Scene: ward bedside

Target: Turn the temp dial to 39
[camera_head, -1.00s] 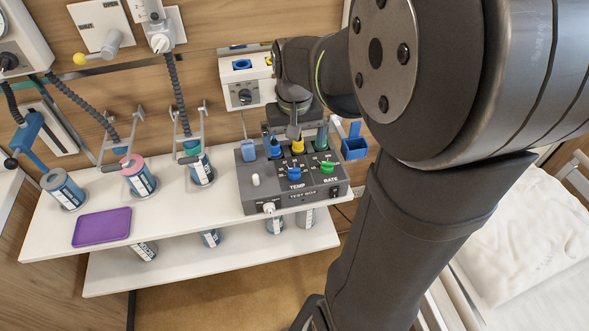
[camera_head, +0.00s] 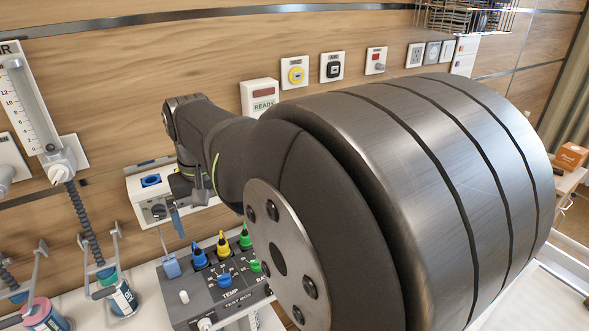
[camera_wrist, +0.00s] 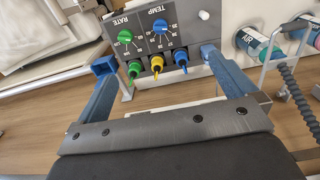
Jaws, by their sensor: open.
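The grey test box (camera_head: 180,310) stands on the white shelf. Its blue TEMP dial (camera_head: 225,280) is on the sloping face, beside the green RATE dial (camera_head: 255,266). In the wrist view the box is upside down, with the TEMP dial (camera_wrist: 160,26) at upper middle and the RATE dial (camera_wrist: 124,37) to its left. The number at the TEMP pointer is too small to read. My gripper (camera_wrist: 156,60) is open and empty, its blue fingers wide apart and clear of the dial. In the head view it is mostly hidden behind my arm, with one blue finger (camera_head: 178,222) showing above the box's back.
Blue, yellow (camera_head: 223,243) and green cone plugs stand up along the box's back edge. A white wall unit (camera_head: 140,190) is behind. Bottles in holders (camera_head: 122,299) stand left. My arm covers much of the right.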

